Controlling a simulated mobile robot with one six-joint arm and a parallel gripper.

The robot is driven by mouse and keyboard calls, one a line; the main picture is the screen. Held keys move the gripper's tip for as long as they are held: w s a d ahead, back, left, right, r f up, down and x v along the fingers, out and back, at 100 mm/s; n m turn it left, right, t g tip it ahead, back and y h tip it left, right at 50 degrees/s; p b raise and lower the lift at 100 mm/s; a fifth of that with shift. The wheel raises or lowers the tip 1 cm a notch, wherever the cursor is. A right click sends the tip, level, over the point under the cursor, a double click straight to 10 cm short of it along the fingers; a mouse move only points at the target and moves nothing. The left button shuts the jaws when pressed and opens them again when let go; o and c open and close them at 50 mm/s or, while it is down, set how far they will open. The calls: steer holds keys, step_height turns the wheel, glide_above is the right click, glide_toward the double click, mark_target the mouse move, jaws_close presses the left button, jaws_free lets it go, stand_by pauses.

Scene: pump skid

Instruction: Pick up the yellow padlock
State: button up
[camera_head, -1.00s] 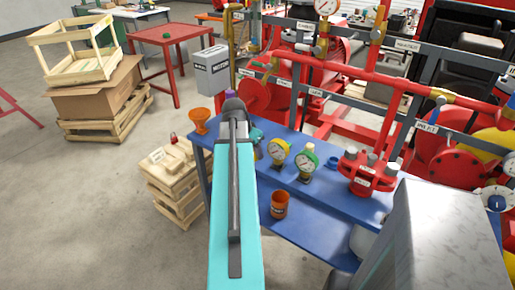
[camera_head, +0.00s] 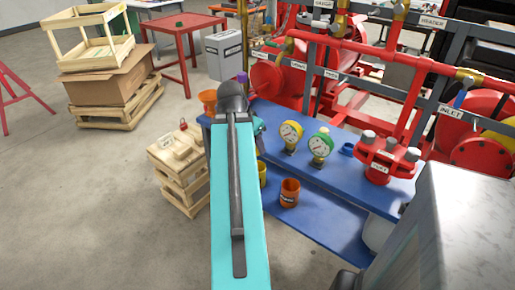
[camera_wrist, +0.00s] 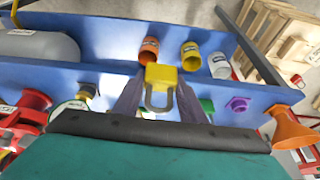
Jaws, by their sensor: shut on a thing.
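The yellow padlock (camera_wrist: 161,73) is in the wrist view, between the two dark fingers of my gripper (camera_wrist: 160,88). Its grey shackle points toward the wrist camera. My gripper is shut on the padlock and holds it over the edge of the blue bench (camera_wrist: 95,70). In the head view, my own arm hides the padlock and the fingertips.
The blue bench (camera_head: 335,172) holds a yellow gauge (camera_head: 291,132), a green gauge (camera_head: 320,144) and a red flanged fitting (camera_head: 385,157). An orange cup (camera_head: 289,192) stands on its lower shelf. Wooden crates (camera_head: 182,180) stand left of it.

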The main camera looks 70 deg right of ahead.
steer(key=shift+a+f+b, duration=0.2)
steer(key=shift+a+b, duration=0.45)
steer(key=shift+b, duration=1)
steer(key=shift+a+r+b, duration=0.15)
steer(key=shift+a+b, duration=0.35)
steer(key=shift+b, duration=0.4)
steer(key=shift+a+r, duration=0.1)
